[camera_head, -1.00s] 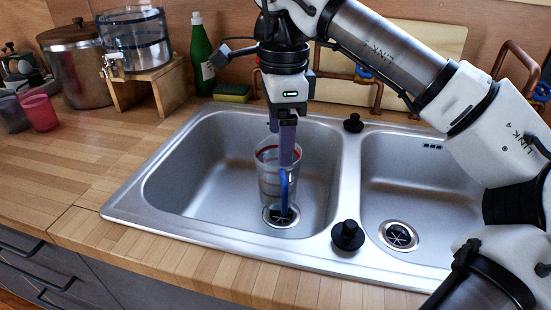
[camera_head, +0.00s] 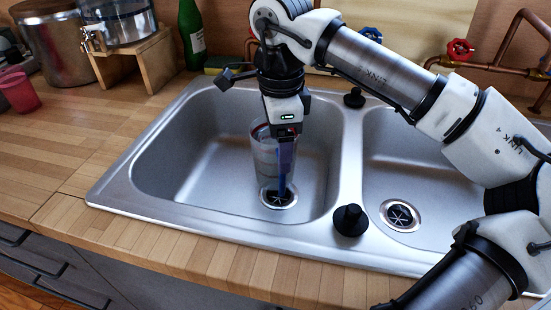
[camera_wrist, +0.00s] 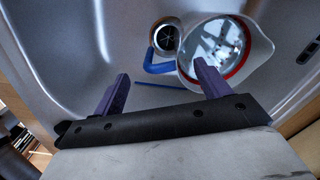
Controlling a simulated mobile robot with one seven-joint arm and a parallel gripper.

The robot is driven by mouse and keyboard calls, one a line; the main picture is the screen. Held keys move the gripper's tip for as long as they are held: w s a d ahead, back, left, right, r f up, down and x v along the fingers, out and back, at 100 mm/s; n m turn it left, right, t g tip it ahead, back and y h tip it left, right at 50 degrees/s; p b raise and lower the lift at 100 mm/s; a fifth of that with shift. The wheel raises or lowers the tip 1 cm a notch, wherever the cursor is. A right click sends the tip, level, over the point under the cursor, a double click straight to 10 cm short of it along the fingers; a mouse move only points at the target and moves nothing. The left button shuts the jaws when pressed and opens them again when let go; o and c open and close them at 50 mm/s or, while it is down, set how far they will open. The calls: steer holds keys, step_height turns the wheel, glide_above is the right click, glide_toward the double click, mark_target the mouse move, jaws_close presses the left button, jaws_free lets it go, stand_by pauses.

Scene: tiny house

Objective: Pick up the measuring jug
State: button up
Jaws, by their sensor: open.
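The measuring jug (camera_head: 263,165) is a clear tapered jug standing in the left sink basin by its drain. In the wrist view I look down into the jug (camera_wrist: 228,45), with its red-marked rim and spout; its blue handle (camera_wrist: 160,66) points left. My gripper (camera_head: 287,152) points down at the jug's handle side. In the wrist view my gripper (camera_wrist: 160,78) has its two purple fingers apart, with the handle in line with the gap between them. The right finger overlaps the jug's rim in the picture; I cannot tell if they touch.
The steel double sink (camera_head: 150,205) has a divider with a black plug (camera_head: 350,220) near its front. A green bottle (camera_head: 192,35), a wooden stand (camera_head: 130,62) and a pink cup (camera_head: 18,92) stand on the counter. Copper pipes (camera_head: 500,68) run behind the right basin.

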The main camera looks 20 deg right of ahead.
mark_target(276, 162)
step_height(276, 162, down, 5)
steer(key=shift+d+r, duration=0.1)
steer(key=shift+r, duration=0.1)
jaws_close()
stand_by(0.4)
